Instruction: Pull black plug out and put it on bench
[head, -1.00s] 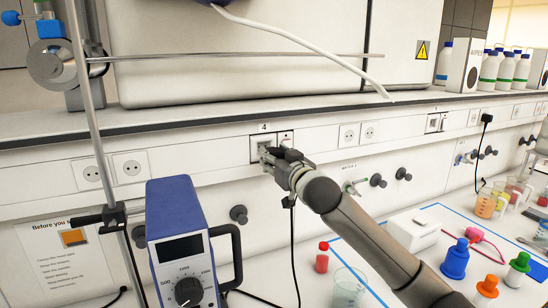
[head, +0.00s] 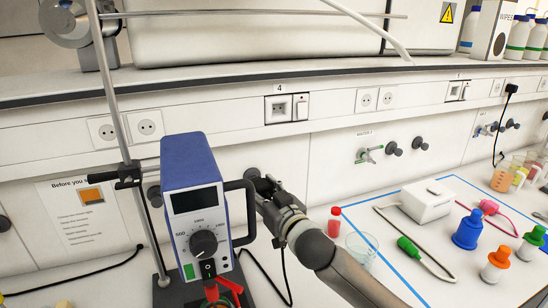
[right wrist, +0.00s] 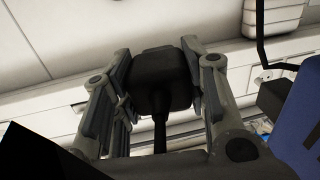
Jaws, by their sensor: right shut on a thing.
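The black plug (right wrist: 160,80) is between the fingers of my right gripper (right wrist: 154,92) in the right wrist view, with its cable hanging down. In the head view my right gripper (head: 266,190) is shut on the plug, beside the blue meter's handle and in front of the lower wall. Most of the plug is hidden there by the fingers. The socket marked 4 (head: 279,109) is empty, above the gripper. The white bench (head: 440,220) spreads at the lower right. My left gripper is not in view.
The blue meter (head: 195,195) stands close left of the gripper, near a metal stand rod. A red-capped vial (head: 334,222), a beaker (head: 361,246), a white box (head: 427,200) and several coloured-capped bottles stand on the bench. Blue tape crosses it.

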